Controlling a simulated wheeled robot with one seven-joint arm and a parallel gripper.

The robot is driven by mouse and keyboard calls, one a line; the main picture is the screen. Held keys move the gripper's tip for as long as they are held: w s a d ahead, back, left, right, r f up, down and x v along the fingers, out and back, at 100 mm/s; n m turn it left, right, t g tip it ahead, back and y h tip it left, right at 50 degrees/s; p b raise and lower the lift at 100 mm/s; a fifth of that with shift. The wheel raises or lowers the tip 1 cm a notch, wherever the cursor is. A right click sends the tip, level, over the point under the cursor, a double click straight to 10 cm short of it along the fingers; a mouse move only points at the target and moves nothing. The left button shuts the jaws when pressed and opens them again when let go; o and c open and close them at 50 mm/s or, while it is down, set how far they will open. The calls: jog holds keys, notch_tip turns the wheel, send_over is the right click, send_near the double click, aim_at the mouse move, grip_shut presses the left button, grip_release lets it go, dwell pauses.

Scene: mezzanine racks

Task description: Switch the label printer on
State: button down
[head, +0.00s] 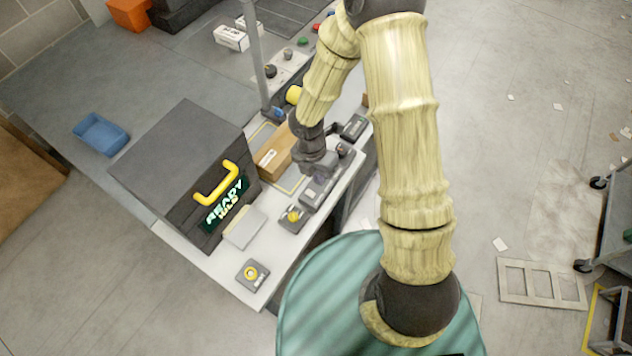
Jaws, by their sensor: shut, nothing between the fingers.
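A large dark box-shaped machine (180,150) with a yellow handle (216,184) and a lit panel (226,204) reading "READY" stands on the pale bench; I take it for the label printer, but cannot be sure. A small grey unit with a yellow round knob (251,273) sits at the bench's near corner. A similar unit with a yellow knob (294,215) sits right of the machine. My gripper (320,178) is shut and empty, low over a row of grey devices along the bench's right edge. Its fingertips are partly hidden, and I cannot tell whether they touch anything.
A brown carton (273,158) lies between the machine and my gripper. A grey post (255,60) rises behind it. A blue tray (101,134) lies left of the machine. A light grey plate (244,227) lies before the panel. A cart (617,215) stands far right.

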jog(key=shift+s+d+r, duration=0.1)
jog(key=shift+r, duration=0.9)
jog(key=shift+s+d+r, duration=0.1)
jog(key=shift+r, duration=0.85)
jog(key=shift+w, duration=0.1)
jog(key=s+d+r+m+t+b, duration=0.1)
jog(key=d+r+m, duration=0.4)
jog(key=m, duration=0.9)
jog(key=s+d+r+m+t+y+b, duration=0.1)
jog(key=s+d+r+m+b, duration=0.3)
jog(key=m, duration=1)
jog(key=shift+s+d+r+t+b, duration=0.25)
jog(key=shift+d+r+t+b, duration=0.2)
jog(key=shift+d+r+t, duration=0.3)
jog(key=shift+a, duration=0.1)
